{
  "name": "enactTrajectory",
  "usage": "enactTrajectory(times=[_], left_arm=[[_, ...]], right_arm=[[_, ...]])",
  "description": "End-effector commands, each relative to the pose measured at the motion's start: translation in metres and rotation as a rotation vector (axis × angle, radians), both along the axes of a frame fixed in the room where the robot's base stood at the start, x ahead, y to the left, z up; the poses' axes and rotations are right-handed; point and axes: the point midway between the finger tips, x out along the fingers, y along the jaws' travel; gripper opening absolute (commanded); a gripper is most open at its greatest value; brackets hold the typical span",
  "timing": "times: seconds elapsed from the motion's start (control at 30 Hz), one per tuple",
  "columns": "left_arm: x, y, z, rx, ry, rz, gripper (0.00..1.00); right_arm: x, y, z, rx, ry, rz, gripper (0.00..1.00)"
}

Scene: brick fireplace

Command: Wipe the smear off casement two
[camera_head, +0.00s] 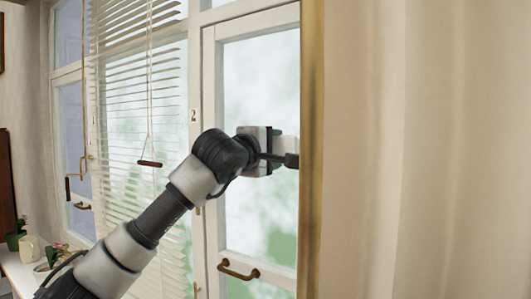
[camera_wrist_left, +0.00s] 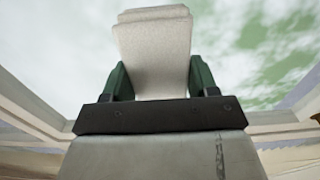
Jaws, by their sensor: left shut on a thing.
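My left gripper (camera_head: 280,152) is in front of the glass of the right-hand casement (camera_head: 262,90), near the pane's right side. In the left wrist view, the gripper (camera_wrist_left: 160,80) is shut on a pale, rough-looking block (camera_wrist_left: 154,45), with a dark green finger on each side. The block points at the glass; I cannot tell whether it touches. A numeral 2 (camera_head: 194,115) is on the white frame just left of this casement. No smear stands out clearly from the pale green and white seen through the glass. My right gripper is not in view.
A white slatted blind (camera_head: 125,110) with a hanging cord covers the window to the left. A brass handle (camera_head: 238,270) is low on the casement. A gold-edged cream curtain or panel (camera_head: 420,150) fills the right side. Potted plants (camera_head: 17,233) stand on a ledge at lower left.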

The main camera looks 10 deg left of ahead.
Motion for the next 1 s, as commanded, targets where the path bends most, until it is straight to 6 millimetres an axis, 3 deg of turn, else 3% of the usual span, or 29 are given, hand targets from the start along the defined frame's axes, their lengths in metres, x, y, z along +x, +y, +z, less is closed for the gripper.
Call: enactTrajectory(times=[1.0], left_arm=[[-0.023,-0.062,-0.001,-0.001,0.000,-0.001,0.40]], right_arm=[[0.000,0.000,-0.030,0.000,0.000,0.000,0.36]])
